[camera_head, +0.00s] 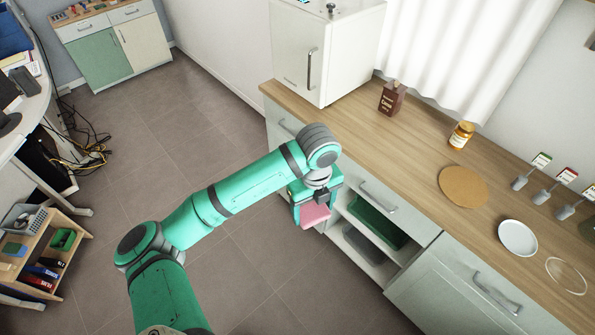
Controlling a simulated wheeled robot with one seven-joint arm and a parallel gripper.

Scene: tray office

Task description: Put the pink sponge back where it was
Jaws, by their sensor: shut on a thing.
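The pink sponge (314,215) is held below my gripper (313,205), which is shut on it. It hangs in the air beside the front of the wooden counter. An open shelf section in the counter front shows a green tray (377,222) on the upper level. A grey tray (364,244) sits on the level below. The sponge is to the left of these trays and appears apart from them. My wrist hides the gripper's upper part and some of the cabinet front behind it.
The counter top (420,150) holds a white cabinet (327,50), a brown carton (392,98), an orange jar (461,135), a round cork mat (463,186) and a white plate (518,238). A small shelf (45,255) stands at the left. The floor (180,130) between is clear.

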